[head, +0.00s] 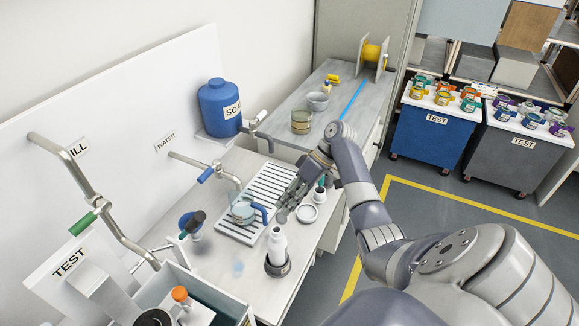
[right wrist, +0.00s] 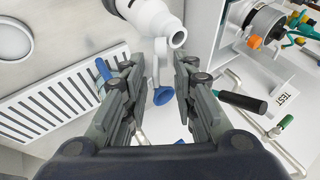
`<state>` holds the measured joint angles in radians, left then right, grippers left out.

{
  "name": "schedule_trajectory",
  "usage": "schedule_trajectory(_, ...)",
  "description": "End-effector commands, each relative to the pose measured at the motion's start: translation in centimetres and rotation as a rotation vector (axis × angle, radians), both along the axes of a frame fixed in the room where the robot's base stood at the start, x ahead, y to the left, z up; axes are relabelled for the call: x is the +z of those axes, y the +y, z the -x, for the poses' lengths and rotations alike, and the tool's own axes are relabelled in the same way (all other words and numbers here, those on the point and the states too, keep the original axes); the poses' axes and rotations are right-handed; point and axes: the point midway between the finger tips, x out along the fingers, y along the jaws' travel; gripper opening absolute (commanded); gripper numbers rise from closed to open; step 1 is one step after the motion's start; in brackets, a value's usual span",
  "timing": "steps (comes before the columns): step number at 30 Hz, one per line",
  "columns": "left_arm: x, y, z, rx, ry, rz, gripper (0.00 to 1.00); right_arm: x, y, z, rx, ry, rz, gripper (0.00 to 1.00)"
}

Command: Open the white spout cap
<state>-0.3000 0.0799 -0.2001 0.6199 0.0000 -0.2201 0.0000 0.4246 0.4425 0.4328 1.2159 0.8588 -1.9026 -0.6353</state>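A white bottle (head: 278,246) stands upright in a dark round holder on the bench, with a narrow white top. In the right wrist view a white bottle-like body (right wrist: 150,14) with a short spout (right wrist: 178,39) shows beyond the fingers. I cannot tell whether its spout cap is open or closed. My right gripper (head: 284,211) is just above and beyond the bottle top in the head view. In the right wrist view its fingers (right wrist: 158,92) are apart, with nothing held between them. My left gripper is not in view.
A slatted tray (head: 270,190) bears a jug with a blue handle (head: 261,212). A white round dish (head: 307,213) lies right of the gripper. A blue funnel-like piece (head: 189,221) and pipes stand left. An open box (head: 222,293) is in front.

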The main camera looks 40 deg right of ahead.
Motion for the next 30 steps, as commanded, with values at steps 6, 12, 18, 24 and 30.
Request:
schedule_trajectory(6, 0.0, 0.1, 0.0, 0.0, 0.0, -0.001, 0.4, 1.0, -0.8, 0.1, -0.002, -0.002, 0.002, 0.26)
schedule_trajectory(12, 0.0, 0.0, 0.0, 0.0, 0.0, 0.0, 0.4, 4.2, -3.2, 0.8, -0.002, -0.003, 0.004, 0.26)
schedule_trajectory(18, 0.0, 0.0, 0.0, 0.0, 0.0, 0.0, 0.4, 7.3, -5.6, 1.5, -0.001, 0.001, 0.005, 0.26)
schedule_trajectory(24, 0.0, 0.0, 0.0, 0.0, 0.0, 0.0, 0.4, 9.1, -6.8, 1.9, 0.0, 0.0, 0.002, 0.26)
schedule_trajectory(30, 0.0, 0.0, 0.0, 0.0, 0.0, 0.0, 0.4, 9.5, -7.1, 2.0, 0.0, 0.001, 0.0, 0.26)
